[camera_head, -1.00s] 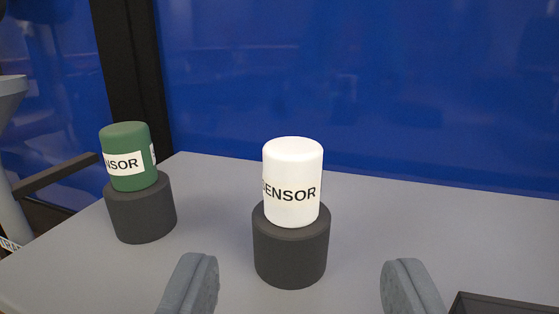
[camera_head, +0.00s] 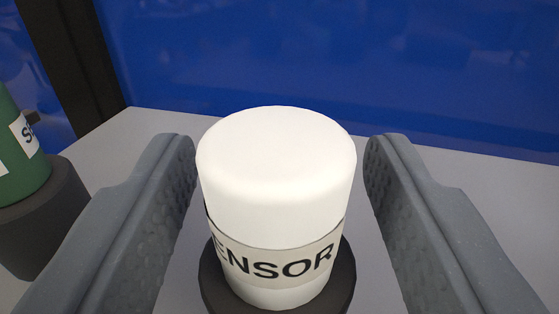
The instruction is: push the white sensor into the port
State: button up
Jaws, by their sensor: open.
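The white sensor (camera_head: 277,185) stands upright in the middle of the head camera view, with a label reading "ENSOR" around its lower part. It sits on a dark round base (camera_head: 341,283), which is mostly hidden behind it. My gripper (camera_head: 280,150) is open, with one grey finger on each side of the white sensor. A narrow gap shows between each fingertip and the sensor's sides.
A green sensor (camera_head: 18,160) on its own dark base (camera_head: 40,215) is cut off at the left edge. The grey table top (camera_head: 490,190) is clear to the right. A dark post (camera_head: 75,70) and a blue wall (camera_head: 330,60) stand behind the table.

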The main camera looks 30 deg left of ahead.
jog(key=c, duration=1)
jog(key=shift+c, duration=0.2)
jog(key=shift+r, duration=0.2)
